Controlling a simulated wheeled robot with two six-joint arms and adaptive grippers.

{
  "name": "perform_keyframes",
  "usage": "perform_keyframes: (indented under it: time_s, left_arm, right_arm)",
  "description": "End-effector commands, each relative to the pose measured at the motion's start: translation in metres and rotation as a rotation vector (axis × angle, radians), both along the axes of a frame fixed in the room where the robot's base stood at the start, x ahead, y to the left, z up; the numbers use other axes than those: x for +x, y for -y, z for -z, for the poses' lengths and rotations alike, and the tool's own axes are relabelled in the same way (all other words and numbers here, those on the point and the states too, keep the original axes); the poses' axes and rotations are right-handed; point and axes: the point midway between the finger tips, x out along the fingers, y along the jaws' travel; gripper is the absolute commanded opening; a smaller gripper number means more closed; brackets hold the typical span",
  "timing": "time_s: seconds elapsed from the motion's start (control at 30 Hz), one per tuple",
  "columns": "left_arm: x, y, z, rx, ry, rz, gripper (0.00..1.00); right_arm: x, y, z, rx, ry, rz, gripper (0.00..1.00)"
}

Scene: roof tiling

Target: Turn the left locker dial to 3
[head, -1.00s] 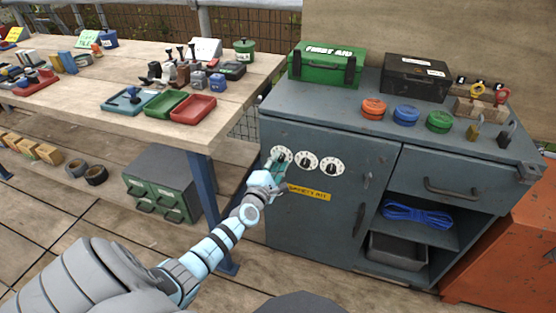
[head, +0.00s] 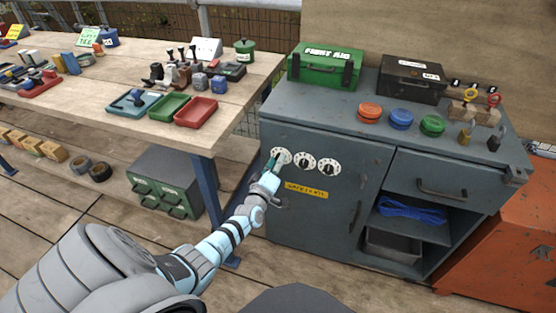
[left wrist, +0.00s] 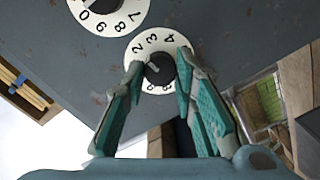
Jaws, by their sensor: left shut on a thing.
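The left locker dial (head: 283,155) is a white numbered disc with a dark knob, leftmost of three dials on the blue-grey cabinet door. In the left wrist view the same dial (left wrist: 152,84) shows 2, 3 and 4 along its upper part. My left gripper (left wrist: 158,66) has its teal fingers on either side of the dark knob and is shut on it. In the head view my left gripper (head: 275,161) covers the dial's left edge. The setting of the knob's pointer is hard to tell. My right gripper is not in view.
The middle dial (head: 305,161) and right dial (head: 329,168) sit close to the right, above a yellow label (head: 306,190). A wooden table (head: 235,105) with trays and stamps stands to the left. A green first aid box (head: 322,68) is on the cabinet top.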

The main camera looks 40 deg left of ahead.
Motion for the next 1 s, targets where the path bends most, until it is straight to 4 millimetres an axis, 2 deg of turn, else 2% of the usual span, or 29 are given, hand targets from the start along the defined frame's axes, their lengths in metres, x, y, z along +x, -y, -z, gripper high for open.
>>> perform_keyframes:
  time_s: [0.2,0.5,1.0]
  left_arm:
    - [0.0,0.0,-0.002,0.181,-0.063,-0.001,0.0]
    - [0.001,0.0,-0.002,0.38,-0.131,0.0,0.0]
    - [0.001,0.001,-0.001,0.484,-0.166,0.0,0.0]
  right_arm:
    - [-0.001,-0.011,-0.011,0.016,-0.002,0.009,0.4]
    - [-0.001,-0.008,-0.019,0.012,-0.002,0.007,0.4]
    - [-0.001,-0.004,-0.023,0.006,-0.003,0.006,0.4]
